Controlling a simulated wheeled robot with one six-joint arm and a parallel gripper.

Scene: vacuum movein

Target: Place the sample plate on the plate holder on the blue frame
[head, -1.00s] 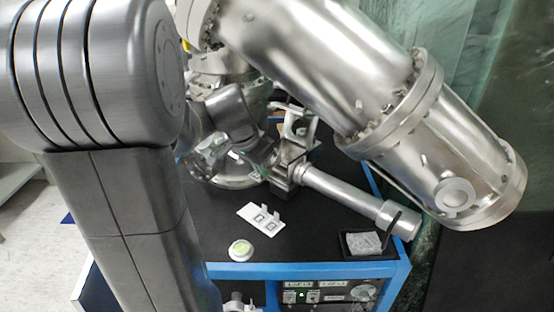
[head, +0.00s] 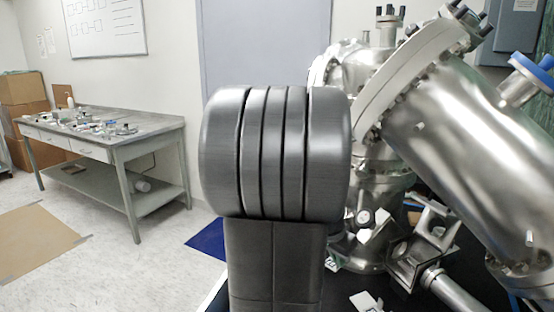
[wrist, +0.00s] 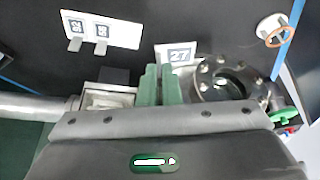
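A small white sample plate (wrist: 174,47) with a black "27" tag shows in the wrist view at my fingertips. My gripper (wrist: 159,70) has two green fingers close together at the plate's near edge, and they appear closed on it; the grip point itself is hidden between them. The white plate holder (wrist: 120,29), a flat strip with two black number tags and two small tabs, lies on the black top, up and left of my fingers. In the head view only part of the holder (head: 364,302) shows at the bottom edge.
A bolted round flange (wrist: 232,84) stands close right of my fingers. A metal tube (wrist: 30,105) is at the left. A white disc with an orange ring (wrist: 272,29) sits near the blue frame edge (wrist: 291,40). A large steel chamber (head: 470,150) fills the right.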

